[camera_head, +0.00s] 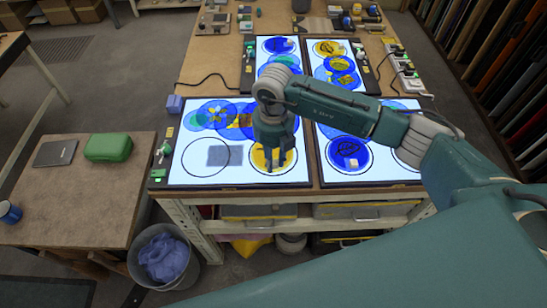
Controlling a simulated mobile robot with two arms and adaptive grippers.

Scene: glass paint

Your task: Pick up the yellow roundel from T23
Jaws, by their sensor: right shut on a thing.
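The yellow roundel (257,159) is at the lower right of the front left light panel (185,145), with a dark ring outline around it. My right gripper (274,165) points straight down over it. Its fingers are shut on the roundel and hide its middle. I cannot tell whether the roundel is lifted off the panel. No T23 label is readable. My left gripper is not in view.
Blue, teal and yellow roundels lie on the other lit panels, such as a dark blue one (348,153) to the right. An empty ring and a grey square (218,156) are left of the gripper. A green case (108,147) is on the side table.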

